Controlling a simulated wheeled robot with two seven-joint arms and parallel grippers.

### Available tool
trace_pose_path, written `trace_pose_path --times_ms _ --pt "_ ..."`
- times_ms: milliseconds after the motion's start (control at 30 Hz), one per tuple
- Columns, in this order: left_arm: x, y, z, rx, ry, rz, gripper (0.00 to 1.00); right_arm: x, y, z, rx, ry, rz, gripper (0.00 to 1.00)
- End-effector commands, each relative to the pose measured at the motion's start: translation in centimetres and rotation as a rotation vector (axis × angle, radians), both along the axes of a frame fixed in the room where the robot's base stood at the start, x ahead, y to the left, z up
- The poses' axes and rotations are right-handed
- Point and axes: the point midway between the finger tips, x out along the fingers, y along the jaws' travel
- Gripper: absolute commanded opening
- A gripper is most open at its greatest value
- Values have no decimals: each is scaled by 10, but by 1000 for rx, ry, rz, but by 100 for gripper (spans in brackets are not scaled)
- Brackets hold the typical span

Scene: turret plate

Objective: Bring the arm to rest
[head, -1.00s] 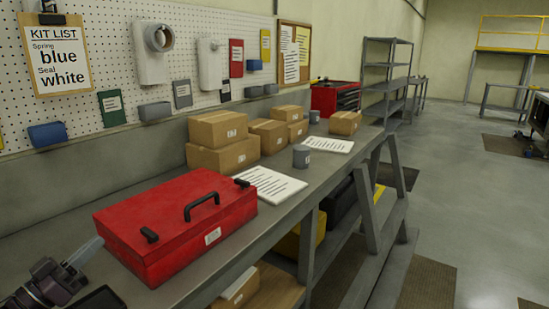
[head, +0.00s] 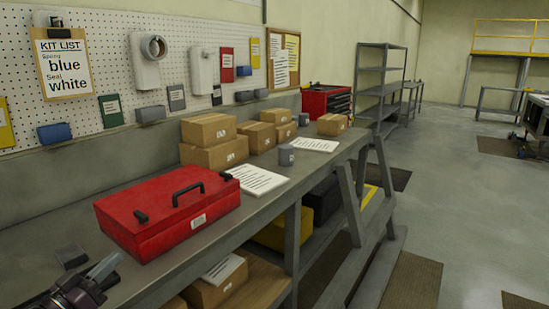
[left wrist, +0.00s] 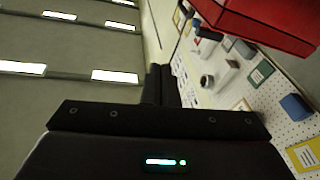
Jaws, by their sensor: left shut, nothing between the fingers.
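My left gripper (head: 104,267) is at the lower left of the head view, beside the near end of the workbench (head: 255,210). Its fingers are shut and hold nothing. In the left wrist view the dark shut fingers (left wrist: 160,85) point away from the camera, apart from anything else. My right gripper is in neither view.
A red toolbox (head: 170,213) lies on the bench just beyond my left gripper, and shows in the left wrist view (left wrist: 255,22). The floor (head: 460,210) at right is largely clear.

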Motion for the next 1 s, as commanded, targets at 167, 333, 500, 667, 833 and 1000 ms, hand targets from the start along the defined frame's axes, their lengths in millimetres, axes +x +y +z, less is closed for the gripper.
trace_pose_path --times_ms 167,333,500,667,833,1000 --pt "-2 -24 -31 76 104 87 0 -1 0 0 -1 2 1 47" --pt "-9 -50 -73 176 259 185 0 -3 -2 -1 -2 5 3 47" --pt "-40 -88 -131 318 535 274 0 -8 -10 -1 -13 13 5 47" --pt "-89 -124 -171 430 814 279 0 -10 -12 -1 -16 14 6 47" --pt "-135 -152 -190 496 1020 224 0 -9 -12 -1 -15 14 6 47" --pt "-175 -176 -197 535 1179 146 0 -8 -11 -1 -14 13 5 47"
